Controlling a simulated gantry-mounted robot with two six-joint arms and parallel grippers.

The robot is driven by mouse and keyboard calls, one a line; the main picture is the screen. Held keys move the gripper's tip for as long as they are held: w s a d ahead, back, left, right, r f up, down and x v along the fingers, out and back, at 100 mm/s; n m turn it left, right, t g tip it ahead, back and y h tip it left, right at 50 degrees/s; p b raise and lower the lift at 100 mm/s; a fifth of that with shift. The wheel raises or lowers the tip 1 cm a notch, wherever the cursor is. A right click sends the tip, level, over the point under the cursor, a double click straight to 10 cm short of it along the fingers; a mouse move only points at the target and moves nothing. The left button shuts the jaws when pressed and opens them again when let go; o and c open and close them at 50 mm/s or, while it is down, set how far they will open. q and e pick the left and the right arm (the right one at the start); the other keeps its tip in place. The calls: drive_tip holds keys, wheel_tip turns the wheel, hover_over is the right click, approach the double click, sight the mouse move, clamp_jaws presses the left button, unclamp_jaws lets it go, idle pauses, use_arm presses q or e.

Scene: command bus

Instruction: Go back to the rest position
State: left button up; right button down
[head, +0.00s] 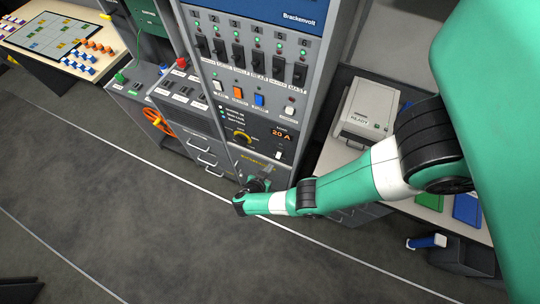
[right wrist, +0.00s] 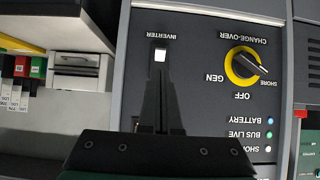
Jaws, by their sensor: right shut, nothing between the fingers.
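My right gripper (head: 265,178) is shut and empty. It is at the lower front of the tall grey switch cabinet (head: 330,60), at the end of my green and white arm. In the right wrist view its closed dark fingers (right wrist: 159,85) point at the panel, with their tips just short of the white inverter switch (right wrist: 159,55) in the picture. I cannot tell whether they touch the panel. My left gripper is not in view.
Above the knob are several black breakers (head: 239,55) with green lamps and a row of coloured rocker switches (head: 238,92). A grey printer-like device (head: 367,113) stands right of the cabinet. An orange handwheel (head: 157,120) is at left. The floor (head: 110,190) in front is clear.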

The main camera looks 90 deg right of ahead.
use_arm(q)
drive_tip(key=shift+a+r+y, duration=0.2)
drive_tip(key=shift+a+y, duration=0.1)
use_arm(e)
drive_tip(key=shift+w+a+r, duration=0.1)
drive_tip(key=shift+a+r, duration=0.05)
drive_tip(key=shift+a, duration=0.25)
drive_tip(key=shift+w+a+r, duration=0.1)
drive_tip(key=shift+a, duration=0.3)
